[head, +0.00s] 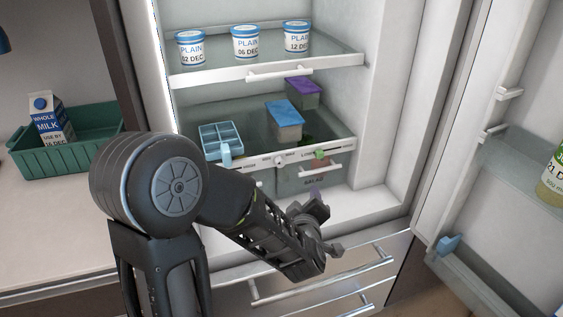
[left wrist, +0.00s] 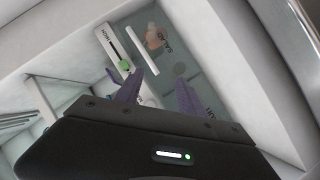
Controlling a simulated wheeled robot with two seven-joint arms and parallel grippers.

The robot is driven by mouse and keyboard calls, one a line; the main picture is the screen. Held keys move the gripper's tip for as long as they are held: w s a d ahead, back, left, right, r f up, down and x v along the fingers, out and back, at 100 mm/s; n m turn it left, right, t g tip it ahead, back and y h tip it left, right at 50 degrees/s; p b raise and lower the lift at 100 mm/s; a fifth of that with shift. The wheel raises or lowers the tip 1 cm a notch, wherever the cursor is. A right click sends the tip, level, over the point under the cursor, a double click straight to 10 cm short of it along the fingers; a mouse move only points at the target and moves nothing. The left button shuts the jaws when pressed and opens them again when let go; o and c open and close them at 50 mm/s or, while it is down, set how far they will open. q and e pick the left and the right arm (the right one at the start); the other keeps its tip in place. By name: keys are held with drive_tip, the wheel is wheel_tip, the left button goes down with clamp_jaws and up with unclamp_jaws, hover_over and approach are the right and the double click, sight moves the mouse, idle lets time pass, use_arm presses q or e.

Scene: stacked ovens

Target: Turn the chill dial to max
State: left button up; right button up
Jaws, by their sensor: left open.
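No dial marked as a chill dial can be made out in either view. A strip under the fridge's lower shelf carries a white knob (head: 279,160) and a green slider (head: 319,154), with small HIGH and LOW style markings. The green slider also shows in the left wrist view (left wrist: 125,64), on a white slotted strip. My left gripper (head: 322,222) is in front of the salad drawer (head: 288,181), below the strip. In the left wrist view its purple fingers (left wrist: 157,94) are apart with nothing between them. My right gripper is not in view.
Plain tubs (head: 246,43) stand on the upper shelf. A blue-lidded box (head: 286,121), a purple-lidded box (head: 302,92) and a blue tray (head: 221,139) are below. The open door (head: 515,147) is at right. A milk carton (head: 50,119) stands in a green crate (head: 60,160) at left.

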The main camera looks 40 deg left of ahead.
sight(281, 164)
use_arm(q)
drive_tip(key=s+a+r+n+y, duration=0.2)
drive_tip(key=a+r+n+y, duration=0.1)
drive_tip(key=a+r+n, duration=0.1)
drive_tip(key=shift+s+a+r, duration=0.2)
drive_tip(key=shift+a+r, duration=0.35)
drive_tip(key=shift+r, duration=0.25)
drive_tip(key=shift+a, duration=0.1)
drive_tip(key=x, duration=0.7)
drive_tip(key=shift+w+a+f, duration=0.15)
drive_tip(key=shift+w+a, duration=0.05)
drive_tip(key=shift+w, duration=0.05)
clamp_jaws()
